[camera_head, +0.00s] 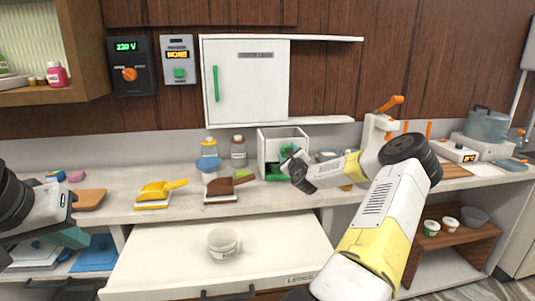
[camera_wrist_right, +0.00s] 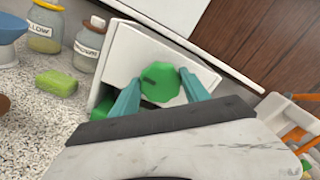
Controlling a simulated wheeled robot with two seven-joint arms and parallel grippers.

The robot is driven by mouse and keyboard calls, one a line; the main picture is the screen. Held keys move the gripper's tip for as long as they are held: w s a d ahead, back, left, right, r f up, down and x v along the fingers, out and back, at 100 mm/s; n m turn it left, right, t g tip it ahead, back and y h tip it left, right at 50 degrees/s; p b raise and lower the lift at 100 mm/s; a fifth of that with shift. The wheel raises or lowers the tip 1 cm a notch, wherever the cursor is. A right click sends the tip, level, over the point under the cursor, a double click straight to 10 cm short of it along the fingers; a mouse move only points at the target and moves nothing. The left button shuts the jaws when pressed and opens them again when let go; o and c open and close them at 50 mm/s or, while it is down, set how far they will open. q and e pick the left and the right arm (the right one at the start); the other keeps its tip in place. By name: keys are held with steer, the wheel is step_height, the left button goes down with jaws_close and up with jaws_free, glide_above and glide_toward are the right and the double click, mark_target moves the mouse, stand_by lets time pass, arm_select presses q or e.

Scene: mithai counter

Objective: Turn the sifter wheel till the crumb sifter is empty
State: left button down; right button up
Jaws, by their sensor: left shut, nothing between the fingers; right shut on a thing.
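The crumb sifter is a white open-topped box (camera_head: 270,147) at the back of the counter; its white body (camera_wrist_right: 128,50) also shows in the right wrist view. Its green wheel (camera_wrist_right: 158,83) is on the face toward me and is partly hidden by my arm in the head view. My right gripper (camera_wrist_right: 158,88) has its teal fingers on either side of the wheel and is shut on it. The sifter's contents cannot be seen. My left gripper (camera_head: 68,238) is shut and empty at the far left, over the counter's front edge.
A white cabinet (camera_head: 250,80) hangs behind.

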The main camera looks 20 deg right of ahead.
steer(key=shift+f, duration=0.1)
steer(key=o, duration=1.4)
steer(key=shift+s, duration=0.15)
steer(key=v, duration=0.7)
steer(key=shift+s, duration=0.3)
steer(key=shift+a, duration=0.2)
